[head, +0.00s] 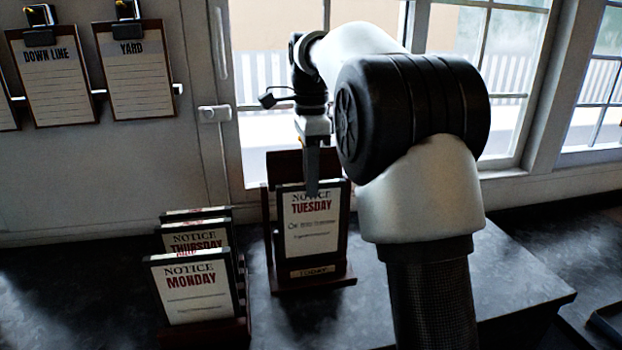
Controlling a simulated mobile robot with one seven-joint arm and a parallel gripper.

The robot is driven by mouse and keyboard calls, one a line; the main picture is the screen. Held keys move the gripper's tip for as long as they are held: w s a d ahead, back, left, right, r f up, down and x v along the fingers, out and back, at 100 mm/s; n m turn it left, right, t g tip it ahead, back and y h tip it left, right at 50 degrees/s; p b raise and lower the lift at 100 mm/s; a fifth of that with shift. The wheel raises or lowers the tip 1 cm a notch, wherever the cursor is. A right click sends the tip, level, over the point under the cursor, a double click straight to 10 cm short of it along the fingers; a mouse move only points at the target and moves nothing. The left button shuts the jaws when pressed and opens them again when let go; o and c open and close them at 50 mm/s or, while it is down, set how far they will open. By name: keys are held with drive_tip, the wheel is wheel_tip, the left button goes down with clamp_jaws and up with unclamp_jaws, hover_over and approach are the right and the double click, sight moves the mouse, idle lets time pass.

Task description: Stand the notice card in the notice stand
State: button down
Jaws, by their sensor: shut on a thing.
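The notice card (311,227) reads "NOTICE TUESDAY" and is white with a dark edge. It is upright in front of the dark wooden back of the notice stand (283,164). The stand has a "TODAY" plate low on its front. The card's lower edge is close above that plate; I cannot tell whether it rests on the stand. My gripper (312,182) comes down from above and is shut on the card's top edge. The far finger is hidden behind the card.
A rack (208,333) to the left holds several notice cards; the front one reads "MONDAY" (196,291). Clipboards marked "DOWN LINE" (57,80) and "YARD" (136,70) hang on the wall. A window is behind the stand.

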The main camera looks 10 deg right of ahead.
drive_tip(key=shift+f, duration=0.1)
idle(0.6)
drive_tip(key=shift+f+b, duration=1)
drive_tip(key=shift+f, duration=1)
drive_tip(key=c, duration=1.7)
unclamp_jaws()
wheel_tip(320, 180, up, 18)
drive_tip(key=p, duration=0.4)
drive_tip(key=shift+f, duration=0.25)
